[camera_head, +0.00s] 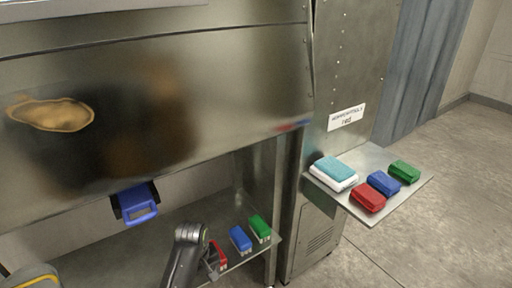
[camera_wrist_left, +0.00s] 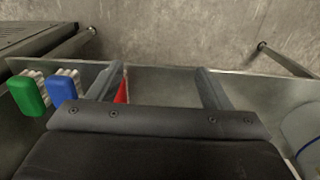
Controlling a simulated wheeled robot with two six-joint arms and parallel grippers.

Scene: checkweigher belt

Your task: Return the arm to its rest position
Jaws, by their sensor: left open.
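My left gripper (camera_head: 212,264) is low at the bottom centre of the head view, over the lower metal shelf. In the left wrist view the left gripper (camera_wrist_left: 160,70) has its two fingers wide apart with nothing between them that I can see held. A red block (camera_head: 219,255) is right beside the gripper; in the wrist view the red block (camera_wrist_left: 122,92) shows only as a sliver by one finger. A blue block (camera_head: 240,239) and a green block (camera_head: 260,227) stand in a row beyond it. My right gripper is not in view.
A side tray (camera_head: 342,197) at right holds a teal-and-white pack (camera_head: 333,173) and red (camera_head: 368,197), blue (camera_head: 384,183) and green (camera_head: 404,171) packs. A large steel housing (camera_head: 230,80) overhangs the shelf. A blue bin-like part (camera_head: 138,205) hangs at left.

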